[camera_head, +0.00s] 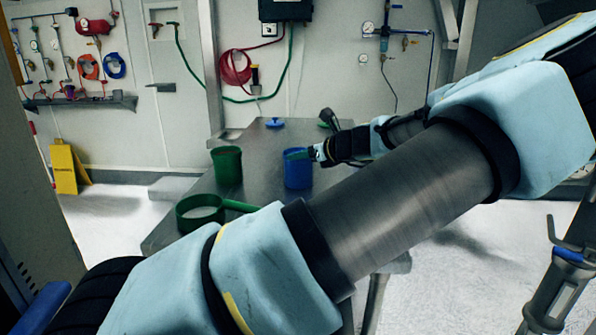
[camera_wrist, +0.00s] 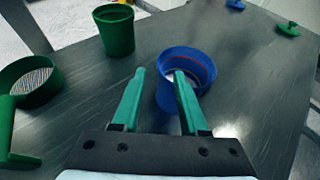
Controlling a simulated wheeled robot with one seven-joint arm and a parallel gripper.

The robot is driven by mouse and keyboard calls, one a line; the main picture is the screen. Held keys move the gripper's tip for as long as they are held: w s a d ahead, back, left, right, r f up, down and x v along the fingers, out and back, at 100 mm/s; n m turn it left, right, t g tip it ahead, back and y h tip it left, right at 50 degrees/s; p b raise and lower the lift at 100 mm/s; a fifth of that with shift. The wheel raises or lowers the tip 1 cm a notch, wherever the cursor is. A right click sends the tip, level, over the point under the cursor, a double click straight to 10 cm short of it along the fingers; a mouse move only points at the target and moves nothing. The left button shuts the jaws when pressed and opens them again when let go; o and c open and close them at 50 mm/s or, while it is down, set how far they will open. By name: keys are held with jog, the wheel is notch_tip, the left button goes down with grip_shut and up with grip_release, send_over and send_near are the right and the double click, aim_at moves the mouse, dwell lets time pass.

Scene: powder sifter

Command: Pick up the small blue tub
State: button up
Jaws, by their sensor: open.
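The small blue tub (camera_head: 297,174) stands upright on the metal table, near the middle of the head view. It is open at the top and also shows in the wrist view (camera_wrist: 203,68). My gripper (camera_head: 305,154) is at the tub's upper rim. In the wrist view my gripper (camera_wrist: 159,75) is open, with two green fingers pointing toward the tub. The right finger overlaps the tub's opening, and the left finger lies to the left of its wall. I cannot tell whether either finger touches it.
The metal table (camera_head: 262,142) also holds a green tub (camera_head: 227,166) and a green sieve with a handle (camera_head: 200,211), both left of the blue tub. A blue lid (camera_head: 274,122) and a green lid (camera_wrist: 288,29) lie farther back. The tabletop right of the tub is clear.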

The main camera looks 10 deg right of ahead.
aim_at(298, 168)
jog(key=x, duration=0.5)
jog(key=shift+w+a+f+p, duration=0.1)
jog(key=shift+p, duration=0.3)
grip_shut()
dwell(1.0)
